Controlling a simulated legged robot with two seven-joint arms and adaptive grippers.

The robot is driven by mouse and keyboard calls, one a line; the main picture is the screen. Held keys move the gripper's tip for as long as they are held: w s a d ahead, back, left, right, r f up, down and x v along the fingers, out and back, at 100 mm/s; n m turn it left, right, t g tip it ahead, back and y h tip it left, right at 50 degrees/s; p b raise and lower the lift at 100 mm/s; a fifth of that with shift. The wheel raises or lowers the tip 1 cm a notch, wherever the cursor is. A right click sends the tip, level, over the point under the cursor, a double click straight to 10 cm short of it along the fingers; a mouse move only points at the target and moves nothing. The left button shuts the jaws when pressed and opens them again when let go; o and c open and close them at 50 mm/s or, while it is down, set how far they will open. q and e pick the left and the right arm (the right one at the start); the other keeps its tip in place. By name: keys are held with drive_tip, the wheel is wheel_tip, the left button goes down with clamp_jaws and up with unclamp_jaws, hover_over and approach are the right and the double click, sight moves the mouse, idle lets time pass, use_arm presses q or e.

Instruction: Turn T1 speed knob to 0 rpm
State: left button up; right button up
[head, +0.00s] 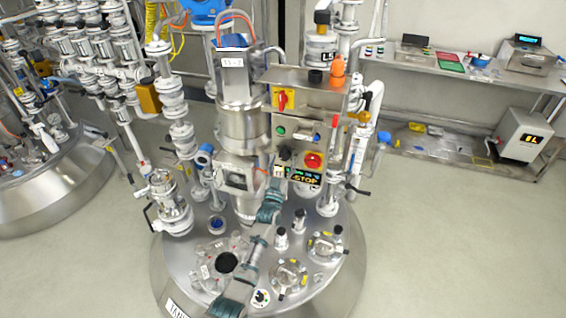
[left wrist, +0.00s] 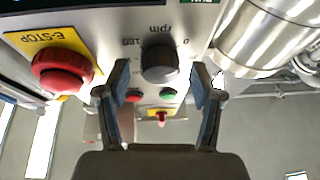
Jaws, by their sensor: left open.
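The black speed knob (left wrist: 160,62) sits on the grey control panel (left wrist: 110,25), upside down in the left wrist view, beside the printed "rpm", "0" and a larger number. Its pointer is not clear. My left gripper (left wrist: 161,78) is open, with one finger on each side of the knob in the picture and visible gaps; I cannot tell whether the tips reach its depth. In the head view my left gripper (head: 271,192) is below the panel (head: 300,145), under the knob (head: 284,154). My right gripper is not in view.
A red E-stop button (left wrist: 62,70) is close beside the knob; it also shows in the head view (head: 313,160). Green (left wrist: 168,93) and red (left wrist: 134,96) buttons and a red-yellow switch (left wrist: 160,116) are nearby. A steel cylinder (left wrist: 265,38) stands beside the panel. A lit display (head: 305,177) reads "STOP".

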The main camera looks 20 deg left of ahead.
use_arm(q)
drive_tip(key=c, duration=1.1)
drive_tip(key=shift+n, duration=0.3)
drive_tip(key=shift+c, duration=0.2)
drive_tip(key=shift+d+r+n+y+p, duration=0.1)
drive_tip(key=shift+n+y+p, duration=0.3)
drive_tip(key=shift+n+y, duration=0.3)
drive_tip(key=shift+n+g+y, duration=0.3)
drive_tip(key=shift+n, duration=0.6)
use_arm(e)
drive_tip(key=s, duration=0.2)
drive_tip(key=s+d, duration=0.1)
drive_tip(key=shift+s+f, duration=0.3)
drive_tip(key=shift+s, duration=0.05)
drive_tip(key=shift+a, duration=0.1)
use_arm(q)
drive_tip(key=o, duration=1.1)
drive_tip(key=shift+o, duration=0.2)
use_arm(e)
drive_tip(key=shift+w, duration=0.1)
